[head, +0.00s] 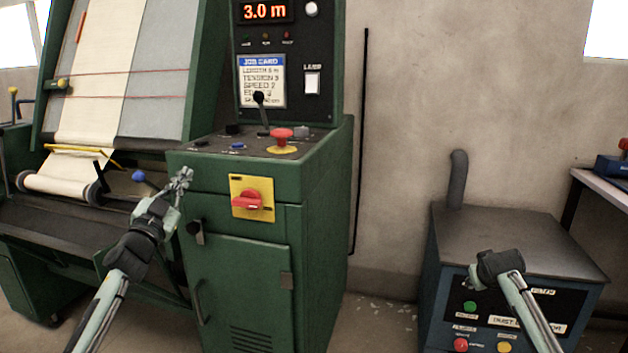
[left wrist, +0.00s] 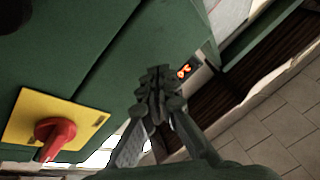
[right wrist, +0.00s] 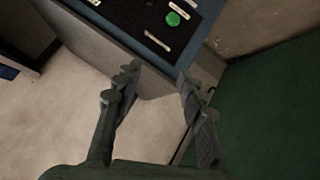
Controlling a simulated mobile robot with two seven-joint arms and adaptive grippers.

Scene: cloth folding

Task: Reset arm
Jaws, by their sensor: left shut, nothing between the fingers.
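My left gripper (head: 183,178) is in front of the left front edge of the green control cabinet (head: 240,265), left of the red rotary switch (head: 247,201) on its yellow plate. In the left wrist view the left fingertips (left wrist: 156,82) meet with nothing between them, and the red switch (left wrist: 54,135) lies to the left. My right arm's dark wrist (head: 497,266) is in front of the blue dust collector box (head: 437,270); its fingers cannot be made out in the head view. In the right wrist view the right gripper (right wrist: 157,80) has its fingers wide apart and empty.
The cabinet top carries a red mushroom button (head: 281,134) and a black lever (head: 260,105). A cloth machine with a cream cloth roll (head: 65,175) stands left. A side table (head: 603,183) is at far right. Open floor (head: 382,325) lies between cabinet and box.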

